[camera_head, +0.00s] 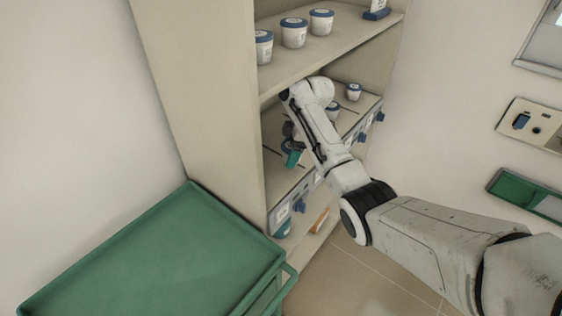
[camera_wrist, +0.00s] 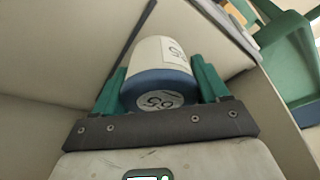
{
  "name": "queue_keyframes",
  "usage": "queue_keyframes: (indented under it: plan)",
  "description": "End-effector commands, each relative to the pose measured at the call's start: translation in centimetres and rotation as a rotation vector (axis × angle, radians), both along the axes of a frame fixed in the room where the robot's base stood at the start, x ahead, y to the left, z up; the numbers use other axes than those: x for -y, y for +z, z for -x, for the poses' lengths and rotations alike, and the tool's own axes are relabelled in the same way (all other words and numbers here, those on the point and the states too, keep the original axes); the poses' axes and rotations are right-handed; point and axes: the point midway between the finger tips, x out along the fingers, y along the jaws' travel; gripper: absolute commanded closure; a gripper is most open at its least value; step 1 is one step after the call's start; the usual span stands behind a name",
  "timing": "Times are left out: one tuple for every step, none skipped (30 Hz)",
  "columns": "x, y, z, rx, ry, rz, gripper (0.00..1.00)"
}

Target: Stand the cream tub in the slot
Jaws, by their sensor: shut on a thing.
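The cream tub (camera_wrist: 160,62), with a blue lid and a white label, sits between the two green fingers of my gripper (camera_wrist: 160,85) in the wrist view. The gripper is shut on it, with the lid end towards the wrist camera. In the head view my gripper (camera_head: 291,157) is inside the middle shelf bay, and my arm hides most of the tub. The shelf floor (camera_head: 283,178) has thin dark divider lines marking slots. One dark divider (camera_wrist: 130,42) runs just left of the tub in the wrist view. Whether the tub touches the shelf floor is unclear.
Other blue-lidded tubs stand farther back on the middle shelf (camera_head: 353,92). Three tubs (camera_head: 294,33) stand on the upper shelf. The cabinet side wall (camera_head: 215,90) is close on the left. A green trolley (camera_head: 150,262) stands in front, its top bare.

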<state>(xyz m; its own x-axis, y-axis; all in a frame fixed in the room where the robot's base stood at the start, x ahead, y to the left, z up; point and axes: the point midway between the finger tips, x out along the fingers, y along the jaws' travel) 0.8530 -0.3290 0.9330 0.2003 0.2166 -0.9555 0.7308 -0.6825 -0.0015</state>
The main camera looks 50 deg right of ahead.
Motion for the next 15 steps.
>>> queue_keyframes:
  plan:
    - [-1.3,0.3,0.1,0.000,0.004,0.000,0.61]
    - [-1.9,0.4,0.1,0.001,0.003,0.000,0.61]
    - [-2.6,0.3,0.1,0.001,0.003,0.001,0.61]
    - [-3.0,0.3,0.1,0.001,0.003,0.001,0.61]
    - [-3.4,0.3,0.1,0.000,0.002,0.000,0.61]
    - [-3.9,0.2,0.1,0.001,0.002,0.001,0.61]
    - [-4.1,0.2,0.1,0.001,0.001,0.001,0.61]
    - [-4.3,0.1,0.2,0.001,0.001,0.001,0.61]
    - [-4.5,0.1,0.2,0.001,0.001,0.001,0.61]
    - [-4.5,0.0,0.2,0.001,0.000,0.001,0.61]
    - [-4.6,-0.2,0.2,-0.001,-0.001,0.001,0.61]
    - [-4.6,-0.7,0.2,-0.002,0.000,-0.001,0.61]
    - [-4.6,-1.1,0.2,-0.002,0.000,-0.001,0.61]
    - [-4.6,-1.5,0.3,-0.004,-0.001,-0.001,0.61]
    - [-4.6,-2.1,0.3,-0.003,-0.001,0.000,0.61]
